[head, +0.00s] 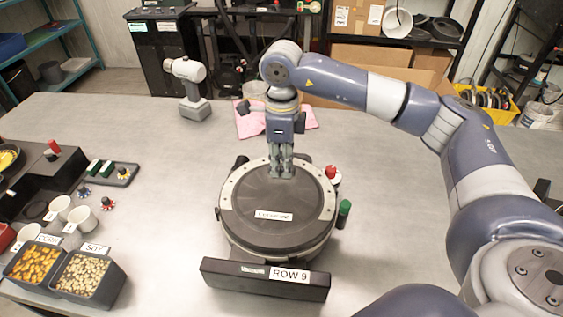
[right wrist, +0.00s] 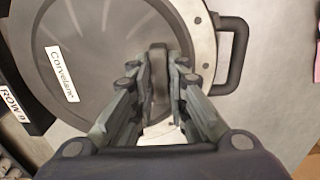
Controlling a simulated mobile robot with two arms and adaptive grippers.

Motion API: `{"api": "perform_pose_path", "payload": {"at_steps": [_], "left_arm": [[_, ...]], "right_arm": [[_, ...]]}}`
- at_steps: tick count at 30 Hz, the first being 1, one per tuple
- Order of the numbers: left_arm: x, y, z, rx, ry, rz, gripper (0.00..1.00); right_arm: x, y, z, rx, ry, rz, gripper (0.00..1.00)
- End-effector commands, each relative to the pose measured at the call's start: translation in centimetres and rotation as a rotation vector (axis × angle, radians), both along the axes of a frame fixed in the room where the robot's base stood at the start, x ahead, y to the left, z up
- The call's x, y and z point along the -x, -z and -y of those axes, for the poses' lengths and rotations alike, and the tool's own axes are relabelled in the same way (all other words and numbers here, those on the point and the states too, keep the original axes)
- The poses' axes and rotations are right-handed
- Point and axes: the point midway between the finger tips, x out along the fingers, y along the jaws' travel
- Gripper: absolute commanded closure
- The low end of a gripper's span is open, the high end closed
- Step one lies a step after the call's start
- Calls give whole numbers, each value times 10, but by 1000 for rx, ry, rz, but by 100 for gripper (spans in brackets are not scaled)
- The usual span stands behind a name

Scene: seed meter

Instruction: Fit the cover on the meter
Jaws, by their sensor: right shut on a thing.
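The cover (head: 262,228) is a dark round disc with a white name label. It lies over the top of the round meter (head: 228,232), inside or on a pale dotted rim; I cannot tell whether it is fully seated. My right gripper (head: 282,172) points down at the far part of the cover. In the right wrist view, its fingers (right wrist: 160,85) are shut on a dark upright grip of the cover (right wrist: 95,60). The meter's black side handle (right wrist: 238,55) shows beyond the rim. My left gripper is not in view.
A black box labelled ROW 9 (head: 225,275) fronts the meter. A red knob (head: 331,172) and green cylinder (head: 344,209) are at its right. Seed bins (head: 88,278), cups (head: 82,218) and a small tray (head: 122,176) stand left.

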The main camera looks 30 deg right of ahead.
Motion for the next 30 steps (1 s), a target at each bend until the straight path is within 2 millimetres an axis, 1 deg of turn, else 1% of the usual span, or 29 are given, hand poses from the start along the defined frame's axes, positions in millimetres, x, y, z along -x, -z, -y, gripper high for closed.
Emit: {"api": "perform_pose_path", "payload": {"at_steps": [29, 30], "left_arm": [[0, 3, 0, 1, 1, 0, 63], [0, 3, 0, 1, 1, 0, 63]], "right_arm": [[0, 1, 0, 0, 0, 0, 100], [0, 0, 0, 0, 0, 0, 76]]}}
